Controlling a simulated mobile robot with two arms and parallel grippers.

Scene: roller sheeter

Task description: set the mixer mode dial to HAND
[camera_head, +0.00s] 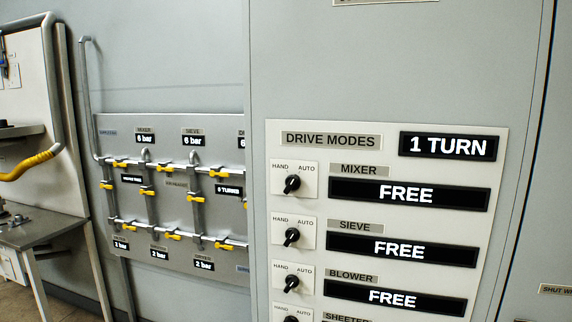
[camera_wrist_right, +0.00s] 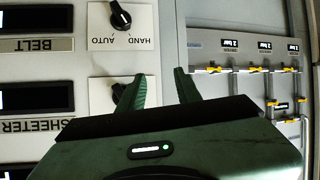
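The mixer mode dial (camera_head: 292,184) is a black knob on a white plate marked HAND at upper left and AUTO at upper right. Its pointer seems to lean to the upper right, toward AUTO, but is small. The mixer display (camera_head: 409,194) beside it reads FREE. My right gripper (camera_wrist_right: 160,73) is open and empty in the right wrist view, which is upside down. Its left finger overlaps the sheeter dial (camera_wrist_right: 121,92) and partly hides it; I cannot tell if they touch. Neither gripper shows in the head view.
Sieve (camera_head: 292,237) and blower dials (camera_head: 291,284) sit below the mixer dial. A display (camera_head: 448,146) reads 1 TURN. The belt dial (camera_wrist_right: 120,16) is near the right gripper. A valve panel (camera_head: 172,206) with yellow handles stands left of the cabinet.

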